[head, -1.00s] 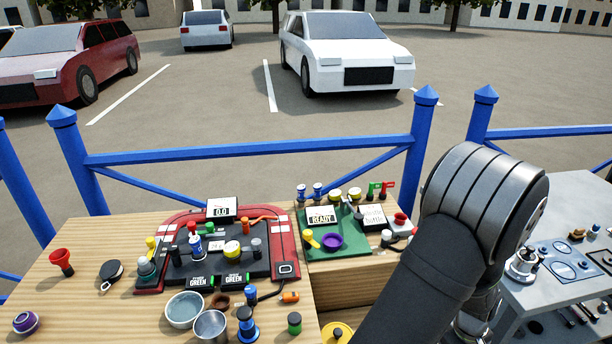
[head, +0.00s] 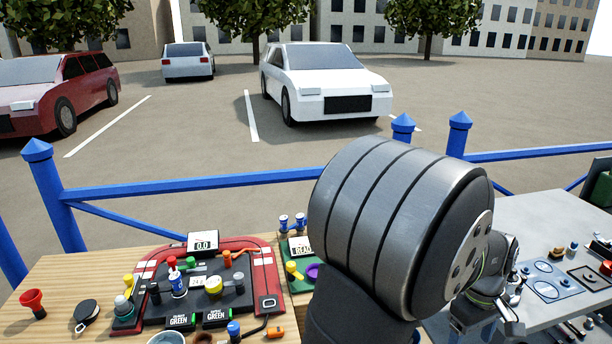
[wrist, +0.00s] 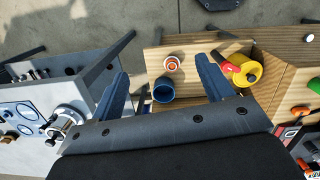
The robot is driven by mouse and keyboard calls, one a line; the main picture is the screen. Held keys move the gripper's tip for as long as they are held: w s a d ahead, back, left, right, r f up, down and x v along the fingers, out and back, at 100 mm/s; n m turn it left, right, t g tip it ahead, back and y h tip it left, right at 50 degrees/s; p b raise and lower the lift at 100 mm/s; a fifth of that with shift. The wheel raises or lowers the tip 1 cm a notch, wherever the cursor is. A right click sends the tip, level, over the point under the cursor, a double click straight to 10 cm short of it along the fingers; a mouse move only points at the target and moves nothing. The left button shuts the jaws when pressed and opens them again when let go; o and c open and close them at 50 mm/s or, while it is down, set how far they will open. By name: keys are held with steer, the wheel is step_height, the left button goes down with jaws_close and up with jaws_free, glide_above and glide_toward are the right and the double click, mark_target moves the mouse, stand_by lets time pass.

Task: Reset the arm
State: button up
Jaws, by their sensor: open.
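My gripper (wrist: 162,82) is open in the wrist view, with its two dark blue fingers spread apart. Nothing is held between them. Below the fingers is a wooden surface with a blue cup (wrist: 163,91) and a small orange-and-white round item (wrist: 172,63). In the head view my large grey arm link fills the middle right and hides much of the green board (head: 298,284). The fingertips cannot be made out there.
A wooden table (head: 60,275) carries a red-bordered black board (head: 262,262) with several small bottles. A grey table (head: 520,215) with blue-marked panels stands right. A blue railing (head: 190,190) runs behind. A yellow cylinder (wrist: 248,74) lies near the right finger.

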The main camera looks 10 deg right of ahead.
steer(key=w+a+r+n, duration=0.1)
steer(key=w+a+r, duration=0.2)
steer(key=w, duration=0.3)
steer(key=shift+r, duration=0.7)
